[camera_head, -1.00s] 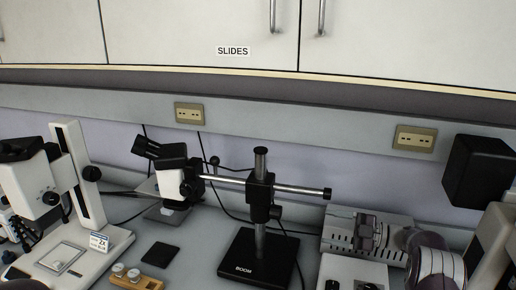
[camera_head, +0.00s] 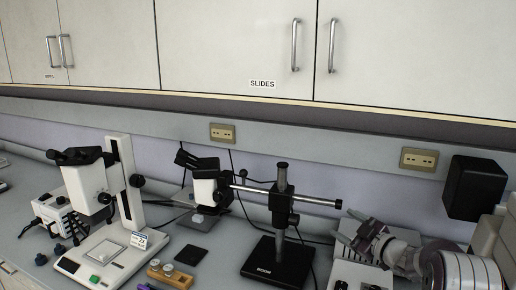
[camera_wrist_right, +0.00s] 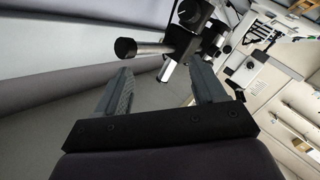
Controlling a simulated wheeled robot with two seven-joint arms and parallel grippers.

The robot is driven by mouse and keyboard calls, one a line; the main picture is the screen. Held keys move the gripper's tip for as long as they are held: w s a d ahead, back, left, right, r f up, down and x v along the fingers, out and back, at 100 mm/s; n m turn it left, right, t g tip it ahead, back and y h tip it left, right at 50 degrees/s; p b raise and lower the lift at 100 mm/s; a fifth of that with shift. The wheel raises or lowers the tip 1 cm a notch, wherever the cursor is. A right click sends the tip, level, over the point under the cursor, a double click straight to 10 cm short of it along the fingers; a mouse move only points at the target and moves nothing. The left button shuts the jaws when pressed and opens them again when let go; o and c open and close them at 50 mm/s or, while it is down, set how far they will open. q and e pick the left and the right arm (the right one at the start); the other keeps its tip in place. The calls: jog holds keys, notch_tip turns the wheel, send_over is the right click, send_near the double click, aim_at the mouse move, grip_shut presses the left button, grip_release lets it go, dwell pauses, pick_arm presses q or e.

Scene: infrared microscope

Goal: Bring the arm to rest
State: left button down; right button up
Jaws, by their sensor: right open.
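My right gripper (camera_head: 347,228) is at the lower right of the head view, with my pale arm links beside it. Its two grey fingers point to the left, just right of the boom stand, above or in front of a pale device. In the right wrist view the gripper (camera_wrist_right: 160,66) shows both fingers spread apart with nothing between them. The boom's black end knob (camera_wrist_right: 126,48) lies beyond the fingertips in that view; I cannot tell the exact gap. My left gripper is not in view.
The boom stand (camera_head: 281,225) has a horizontal bar reaching toward my right gripper. A white microscope (camera_head: 85,185) stands at left, a smaller one (camera_head: 205,185) behind. A black box (camera_head: 475,188) hangs on the wall at right. Cabinets (camera_head: 235,50) hang above.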

jog(key=s+a+f+m+g+h+p, duration=0.2)
jog(key=s+m+g+h, duration=0.1)
jog(key=s, duration=0.9)
jog(key=s+a+f+m+g+h+p, duration=0.1)
jog(key=s+m+g, duration=0.4)
jog(key=s, duration=0.8)
jog(key=s+a+f+m+g+h+p, duration=0.2)
jog(key=s+a+f+m+g+h, duration=0.1)
jog(key=s, duration=1)
jog(key=shift+a+m+g+h+p, duration=0.2)
jog(key=shift+m+g+h+p, duration=0.15)
jog(key=shift+m+g+h, duration=0.75)
